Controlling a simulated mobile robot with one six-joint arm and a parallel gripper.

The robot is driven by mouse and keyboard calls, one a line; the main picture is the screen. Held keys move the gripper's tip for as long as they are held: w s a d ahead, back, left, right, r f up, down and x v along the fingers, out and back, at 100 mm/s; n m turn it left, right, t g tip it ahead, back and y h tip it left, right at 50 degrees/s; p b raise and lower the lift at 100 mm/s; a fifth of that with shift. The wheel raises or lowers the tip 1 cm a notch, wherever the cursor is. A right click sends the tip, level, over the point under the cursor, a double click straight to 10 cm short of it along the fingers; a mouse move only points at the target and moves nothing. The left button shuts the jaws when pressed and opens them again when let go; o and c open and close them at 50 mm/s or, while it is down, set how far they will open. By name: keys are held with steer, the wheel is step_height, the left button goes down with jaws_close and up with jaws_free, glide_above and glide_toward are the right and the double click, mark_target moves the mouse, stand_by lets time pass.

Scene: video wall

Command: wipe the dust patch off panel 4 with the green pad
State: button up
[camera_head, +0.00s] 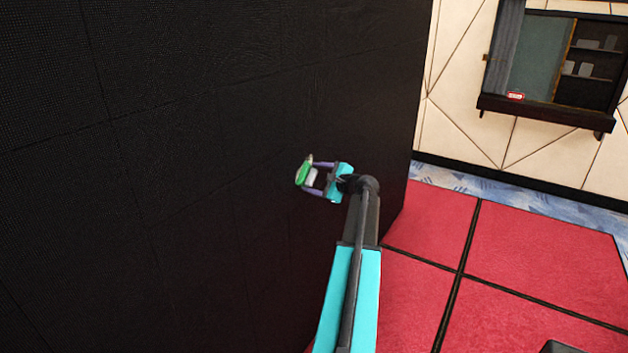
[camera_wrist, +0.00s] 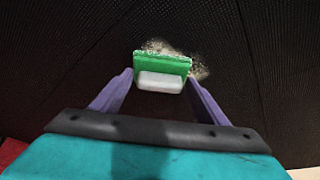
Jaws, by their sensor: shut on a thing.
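The green pad (camera_head: 304,171) with its pale grip block is held in my gripper (camera_head: 314,178), close to the black video wall. In the wrist view the green pad (camera_wrist: 162,64) and its white block (camera_wrist: 160,82) sit between the purple fingers of my gripper (camera_wrist: 160,84). A pale, speckled dust patch (camera_wrist: 198,72) shows on the black panel above and to the right of the pad; the pad hides part of it. I cannot tell whether the pad touches the panel. No panel number is readable.
The black video wall (camera_head: 200,120) fills the left, with thin seams between panels. Red floor tiles (camera_head: 420,290) lie open at the right. A dark-framed window with a ledge (camera_head: 545,108) and a small red item (camera_head: 515,96) is on the far pale wall.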

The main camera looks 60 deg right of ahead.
steer(key=shift+w+d+r, duration=0.1)
steer(key=shift+d, duration=1.55)
steer(key=d, duration=0.4)
steer(key=shift+b, duration=0.4)
steer(key=shift+a, duration=2.05)
